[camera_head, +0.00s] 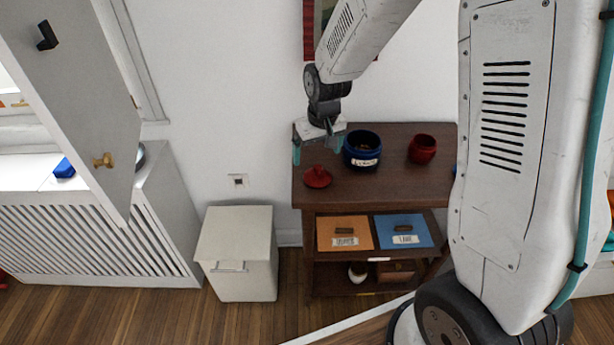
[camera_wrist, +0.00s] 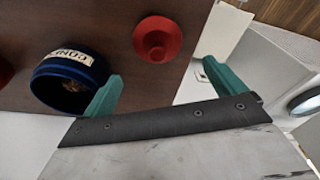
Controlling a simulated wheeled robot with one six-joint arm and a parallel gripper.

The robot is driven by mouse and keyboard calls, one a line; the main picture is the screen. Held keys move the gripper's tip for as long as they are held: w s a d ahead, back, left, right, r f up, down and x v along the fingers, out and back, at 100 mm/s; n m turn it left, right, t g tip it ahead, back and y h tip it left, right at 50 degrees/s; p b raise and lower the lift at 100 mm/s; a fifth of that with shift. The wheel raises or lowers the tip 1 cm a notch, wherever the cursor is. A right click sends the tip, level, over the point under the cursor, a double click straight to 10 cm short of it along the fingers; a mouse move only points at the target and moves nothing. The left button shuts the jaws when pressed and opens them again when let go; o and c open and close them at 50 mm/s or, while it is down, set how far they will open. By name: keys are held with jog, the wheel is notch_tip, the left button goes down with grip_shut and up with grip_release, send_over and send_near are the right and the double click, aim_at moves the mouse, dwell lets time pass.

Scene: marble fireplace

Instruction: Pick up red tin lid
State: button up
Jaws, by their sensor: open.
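The red tin lid (camera_head: 317,177) lies on the dark wooden cabinet top, near its left front edge, with its knob up. It also shows in the wrist view (camera_wrist: 157,39), beyond the fingertips. My gripper (camera_head: 312,146) is above the left side of the cabinet top, behind the lid. In the wrist view its teal fingers (camera_wrist: 160,82) are spread wide with nothing between them. The lid is apart from both fingers.
A dark blue labelled tin (camera_head: 362,150), open with something inside, stands right of the lid, close to one finger in the wrist view. A dark red pot (camera_head: 422,149) stands farther right. The cabinet top (camera_head: 390,187) is clear in front. A white bin (camera_head: 236,252) stands left.

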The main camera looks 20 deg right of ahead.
aim_at(318, 166)
notch_tip(318, 166, down, 7)
jog(key=shift+r, duration=0.2)
jog(key=c, duration=1)
